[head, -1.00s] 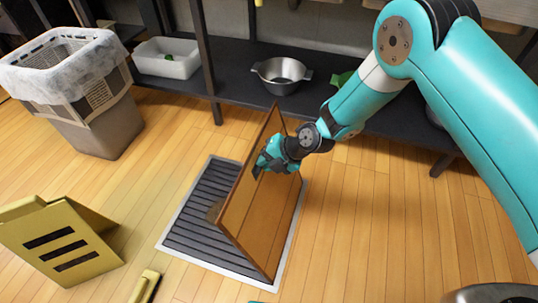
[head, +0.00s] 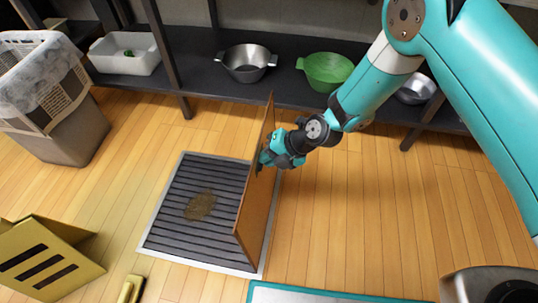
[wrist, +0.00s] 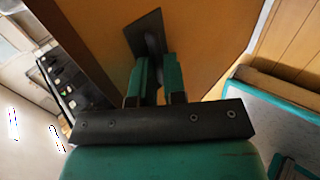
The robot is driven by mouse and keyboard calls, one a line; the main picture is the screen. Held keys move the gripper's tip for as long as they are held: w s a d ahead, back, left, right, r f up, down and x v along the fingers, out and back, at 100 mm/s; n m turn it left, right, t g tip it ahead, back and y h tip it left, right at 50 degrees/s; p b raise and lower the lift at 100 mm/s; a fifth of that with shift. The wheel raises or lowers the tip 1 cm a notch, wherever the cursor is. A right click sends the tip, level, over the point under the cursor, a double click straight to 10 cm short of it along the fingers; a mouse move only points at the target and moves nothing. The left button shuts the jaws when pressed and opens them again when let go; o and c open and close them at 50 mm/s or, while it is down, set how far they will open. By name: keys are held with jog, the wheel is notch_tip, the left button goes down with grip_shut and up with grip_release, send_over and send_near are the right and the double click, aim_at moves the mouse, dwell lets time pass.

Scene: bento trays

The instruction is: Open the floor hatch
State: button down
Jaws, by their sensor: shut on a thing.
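The floor hatch lid (head: 256,205) is a wooden panel standing nearly upright along the right side of the hatch frame. The hatch opening (head: 180,228) shows a dark slatted grate inside a pale metal frame, with a brown patch on the slats. My gripper (head: 264,160) is at the upper part of the lid, on its right-hand face. In the wrist view my gripper (wrist: 155,75) is shut on a dark flat handle plate (wrist: 146,32) on the lid's wooden face (wrist: 205,35). The exact grip on the handle is partly hidden by the fingers.
A lined waste bin (head: 70,135) stands at the left. A yellow slotted box (head: 75,280) lies at the lower left. A low dark shelf (head: 200,80) at the back holds a white tub (head: 125,62), a steel pot (head: 246,75) and a green colander (head: 325,85). Floor right of the lid is clear.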

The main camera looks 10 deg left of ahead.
jog(key=c, duration=1.2)
grip_release()
jog(key=shift+s+d+f+h, duration=0.15)
jog(key=shift+d+f, duration=0.2)
jog(key=shift+f, duration=0.25)
jog(key=shift+s+d+f+h, duration=0.15)
jog(key=shift+d+f, duration=0.2)
jog(key=shift+f, duration=0.25)
jog(key=shift+r, duration=0.1)
jog(key=p+v, duration=0.5)
jog(key=v, duration=1.2)
jog(key=shift+r, duration=0.5)
jog(key=shift+w, duration=0.15)
